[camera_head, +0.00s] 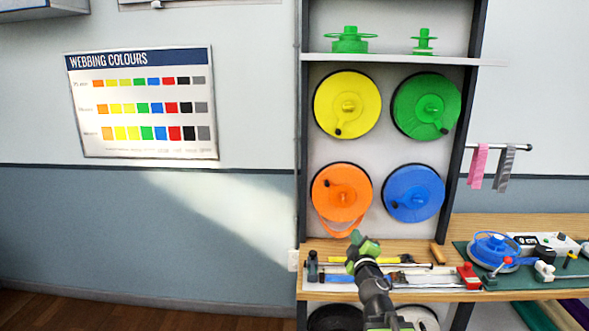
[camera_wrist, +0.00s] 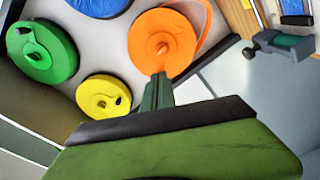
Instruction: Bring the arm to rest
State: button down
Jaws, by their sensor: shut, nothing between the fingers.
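My arm reaches up from the bottom of the head view. My gripper (camera_head: 362,243), green and dark, is at its end, in front of the workbench (camera_head: 320,247) and below the orange reel (camera_head: 341,193). In the wrist view my gripper (camera_wrist: 158,92) shows its green fingers together with nothing between them. There they overlap the lower edge of the orange reel (camera_wrist: 162,40). I cannot tell how far the fingertips are from the wall.
Yellow (camera_head: 347,104), green (camera_head: 426,105) and blue (camera_head: 413,193) reels hang on the panel. The bench holds tools, a red-handled device (camera_head: 468,276) and a blue reel (camera_head: 494,249) on a green mat. A clamp (camera_wrist: 285,45) shows in the wrist view.

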jog(key=s+d+f+m+g+h, duration=0.2)
jog(key=s+d+f+m+g, duration=0.15)
jog(key=f+m, duration=0.2)
jog(key=s+d+f+m+g+h, duration=0.2)
jog(key=f+m+g, duration=0.25)
jog(key=f, duration=0.25)
jog(key=s+a+f+g+y, duration=0.1)
jog(key=s+a+f+g, duration=0.1)
jog(key=s, duration=0.4)
jog(key=s+a+f+m+g+y, duration=0.1)
jog(key=s+a+f+g+y, duration=0.1)
jog(key=s+a+f+g, duration=0.1)
jog(key=s+a+f+m+g+y, duration=0.1)
jog(key=s+a+f+g, duration=0.2)
jog(key=s, duration=0.6)
notch_tip(320, 180, down, 3)
jog(key=shift+s+r+g+p, duration=0.2)
jog(key=shift+g+p, duration=0.2)
jog(key=shift+g, duration=0.7)
